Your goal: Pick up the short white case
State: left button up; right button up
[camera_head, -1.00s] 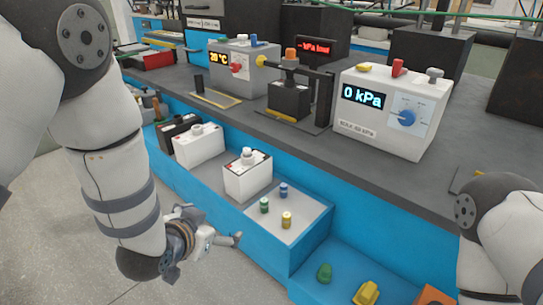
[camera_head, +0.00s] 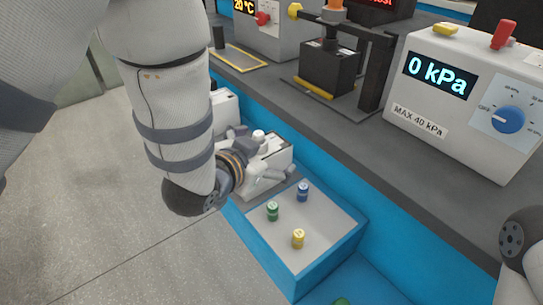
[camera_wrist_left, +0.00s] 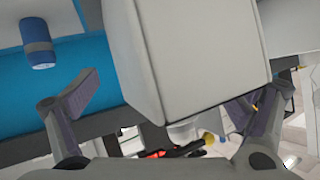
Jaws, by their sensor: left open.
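A white case (camera_head: 262,184) with a white cap on top stands on the lower shelf beside the shallow tray. My left gripper (camera_head: 262,155) is at this case and hides part of its top and near side. In the left wrist view the pale case (camera_wrist_left: 190,50) fills the middle, between the two spread fingers of the open gripper (camera_wrist_left: 172,100). I cannot tell whether a finger touches it. A second white case (camera_head: 225,108) stands behind, partly hidden by my left arm. My right gripper is out of view; only part of that arm shows at the right edge.
A tray (camera_head: 325,240) holds a green cap (camera_head: 272,211), a blue cap (camera_head: 303,192) and a yellow cap (camera_head: 298,238). The blue shelf wall and grey bench rise behind. The white pressure box (camera_head: 460,105) stands on the bench. Open floor lies at left.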

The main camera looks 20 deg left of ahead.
pick_arm(q)
jog(key=shift+w, duration=0.25)
jog(key=shift+s+a+r, duration=0.1)
jog(key=shift+s+r, duration=0.25)
jog(key=shift+s, duration=0.1)
jog(key=shift+c, duration=0.3)
jog(key=shift+s+r, duration=0.1)
jog(key=shift+s, duration=0.2)
jog(key=c, duration=0.5)
jog(key=shift+w, duration=0.15)
jog(key=c, duration=0.9)
jog(key=shift+f, duration=0.2)
jog(key=c, duration=0.3)
